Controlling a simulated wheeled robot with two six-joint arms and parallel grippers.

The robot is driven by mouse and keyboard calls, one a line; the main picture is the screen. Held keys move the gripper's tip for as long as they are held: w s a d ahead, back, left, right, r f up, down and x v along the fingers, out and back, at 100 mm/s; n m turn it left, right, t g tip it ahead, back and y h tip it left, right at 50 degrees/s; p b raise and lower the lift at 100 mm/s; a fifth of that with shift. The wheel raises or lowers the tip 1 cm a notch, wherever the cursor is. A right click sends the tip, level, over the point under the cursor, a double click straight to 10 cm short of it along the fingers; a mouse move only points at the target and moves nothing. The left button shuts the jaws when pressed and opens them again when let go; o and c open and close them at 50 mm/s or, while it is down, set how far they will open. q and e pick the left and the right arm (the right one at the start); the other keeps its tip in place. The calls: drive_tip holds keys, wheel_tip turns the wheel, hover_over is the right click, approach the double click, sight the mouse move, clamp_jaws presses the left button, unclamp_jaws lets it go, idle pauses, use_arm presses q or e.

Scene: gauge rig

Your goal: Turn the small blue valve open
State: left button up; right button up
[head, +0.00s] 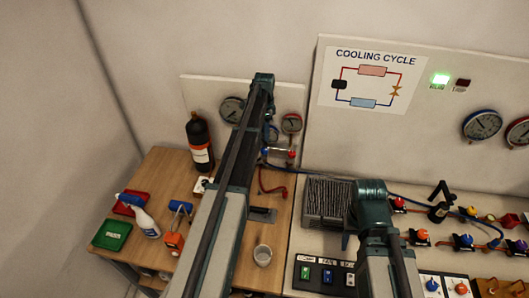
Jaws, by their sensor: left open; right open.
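Several blue-handled parts are in the head view, and I cannot tell which is the small blue valve. One blue knob (467,240) is on the lower pipe row at the right. A third blue knob (432,285) is on a white plate at the front right. My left arm reaches up through the middle of the view, and my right arm stands left of the valves. I see no fingertips of either gripper; both lie hidden or outside the picture.
A wooden table (160,172) at the left bears a dark bottle (200,142), a spray bottle (143,215), a green box (111,235) and a cup (262,255). A finned block (328,199) and a switch box (326,276) stand beside my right arm. Gauges (482,125) hang behind the valves.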

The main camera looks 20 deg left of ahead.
sight(265, 149)
use_arm(q)
wheel_tip(265, 149, down, 9)
drive_tip(key=b, duration=0.8)
drive_tip(key=shift+f, duration=0.1)
drive_tip(key=shift+c, duration=0.4)
clamp_jaws()
